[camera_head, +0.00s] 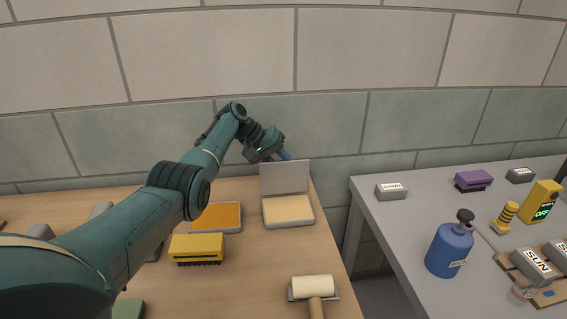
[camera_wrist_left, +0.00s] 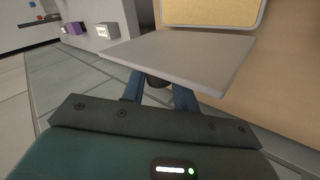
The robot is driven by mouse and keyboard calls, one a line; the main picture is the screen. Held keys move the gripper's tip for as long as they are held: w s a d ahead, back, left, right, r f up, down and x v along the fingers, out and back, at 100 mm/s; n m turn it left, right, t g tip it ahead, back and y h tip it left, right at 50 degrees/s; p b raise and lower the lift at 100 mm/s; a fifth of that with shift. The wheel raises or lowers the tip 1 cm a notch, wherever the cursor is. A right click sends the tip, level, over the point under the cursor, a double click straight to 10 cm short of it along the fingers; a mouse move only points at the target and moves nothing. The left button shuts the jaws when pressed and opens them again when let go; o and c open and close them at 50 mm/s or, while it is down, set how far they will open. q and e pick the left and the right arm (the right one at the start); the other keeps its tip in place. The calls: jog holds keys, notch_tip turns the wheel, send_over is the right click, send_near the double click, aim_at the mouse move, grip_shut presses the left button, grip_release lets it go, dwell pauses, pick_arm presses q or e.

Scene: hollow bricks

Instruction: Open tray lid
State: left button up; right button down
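The tray (camera_head: 290,223) stands near the back right of the wooden table, with a flat cream surface inside. Its grey lid (camera_head: 284,178) is raised steeply at the tray's back edge, so the tray is uncovered. My left gripper (camera_head: 284,155) is behind the lid's upper edge. In the left wrist view, the lid (camera_wrist_left: 185,55) covers the tips of my blue fingers (camera_wrist_left: 159,92), which stand apart with a dark shape between them. I cannot tell whether they touch the lid. My right gripper is not in view.
An orange-filled tray (camera_head: 216,232), a yellow brush (camera_head: 197,247) and a roller (camera_head: 313,288) lie on the wooden table (camera_head: 260,280). Across a gap, the grey table (camera_head: 400,225) holds a blue bottle (camera_head: 449,250), a purple brush (camera_head: 473,180) and labelled blocks. A brick wall stands close behind.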

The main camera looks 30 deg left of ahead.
pick_arm(q)
jog(key=o, duration=0.4)
jog(key=shift+a+f, duration=0.15)
jog(key=shift+f, duration=0.2)
jog(key=shift+c, duration=0.2)
jog(key=shift+r, duration=0.1)
jog(key=v, duration=1.3)
jog(key=shift+s, duration=0.1)
